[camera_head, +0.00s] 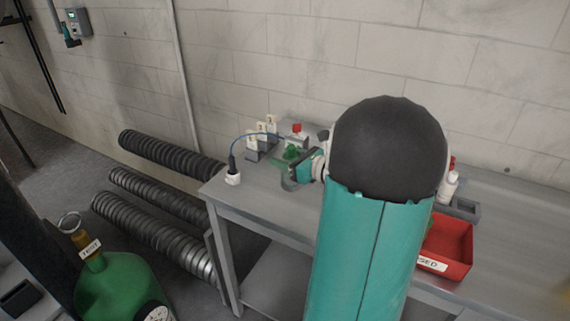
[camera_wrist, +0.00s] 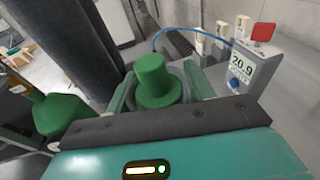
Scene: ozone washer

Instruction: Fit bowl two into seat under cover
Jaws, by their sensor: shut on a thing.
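In the wrist view a green stepped piece (camera_wrist: 153,76), a round knob on a wider base, sits between the two fingers of my gripper (camera_wrist: 162,84). The fingers are shut on it, one at each side. I cannot tell whether it is bowl two. A grey rounded part shows behind it. In the head view my gripper (camera_head: 303,168) is at the table's left end, with green (camera_head: 291,152) just beyond it. A grey meter box (camera_wrist: 249,69) reading 20.9, with a red knob, stands to the right in the wrist view. Seat and cover cannot be told apart.
The grey table (camera_head: 232,195) has a red bin (camera_head: 452,247) at the right and a white socket block (camera_head: 233,179) with a blue cable at its left corner. My arm hides the table's middle.

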